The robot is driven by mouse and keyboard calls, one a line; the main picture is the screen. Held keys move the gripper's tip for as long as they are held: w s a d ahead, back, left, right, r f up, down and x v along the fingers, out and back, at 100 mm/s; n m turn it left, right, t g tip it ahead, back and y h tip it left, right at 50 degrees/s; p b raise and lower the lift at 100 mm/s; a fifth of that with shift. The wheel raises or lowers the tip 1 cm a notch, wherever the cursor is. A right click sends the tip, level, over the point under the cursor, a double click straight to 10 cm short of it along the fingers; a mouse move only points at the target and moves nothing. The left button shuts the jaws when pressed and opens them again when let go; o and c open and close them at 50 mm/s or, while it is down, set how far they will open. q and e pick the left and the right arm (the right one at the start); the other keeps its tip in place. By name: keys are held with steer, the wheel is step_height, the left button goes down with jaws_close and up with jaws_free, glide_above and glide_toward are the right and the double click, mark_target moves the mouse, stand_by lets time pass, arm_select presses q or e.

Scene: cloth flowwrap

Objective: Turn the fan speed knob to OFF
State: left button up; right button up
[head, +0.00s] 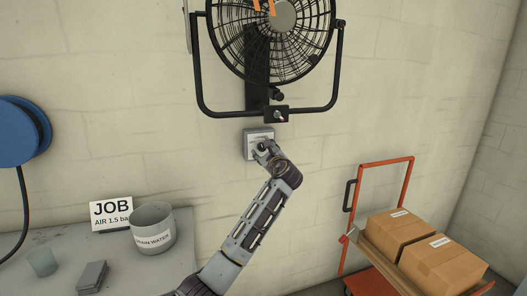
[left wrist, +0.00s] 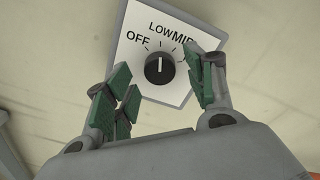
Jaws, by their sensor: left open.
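The fan speed knob (left wrist: 158,69) is black and round, on a pale plate (left wrist: 185,97) with OFF, LOW and partly covered MID labels. Its white mark points straight up, towards LOW. In the head view the plate (head: 250,142) is on the wall below the fan (head: 270,60), partly hidden by my gripper. My left gripper (head: 262,149) is at the plate. In the left wrist view the left gripper (left wrist: 163,90) is open, with green-padded fingers either side of the knob. Gaps show between the fingers and the knob. My right gripper is not in view.
A grey table (head: 60,250) at the left holds a grey bucket (head: 152,228), a cup (head: 43,261), a small grey box (head: 92,277) and a JOB sign (head: 111,214). A blue reel (head: 22,130) is on the wall. A red cart (head: 377,163) with cartons (head: 440,262) stands right.

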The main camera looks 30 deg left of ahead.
arm_select(q)
steer(key=shift+w+a, duration=0.4)
steer(key=shift+a, duration=0.1)
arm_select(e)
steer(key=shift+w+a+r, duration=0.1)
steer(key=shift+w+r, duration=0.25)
arm_select(q)
steer(key=c, duration=1)
steer(key=shift+c, duration=0.2)
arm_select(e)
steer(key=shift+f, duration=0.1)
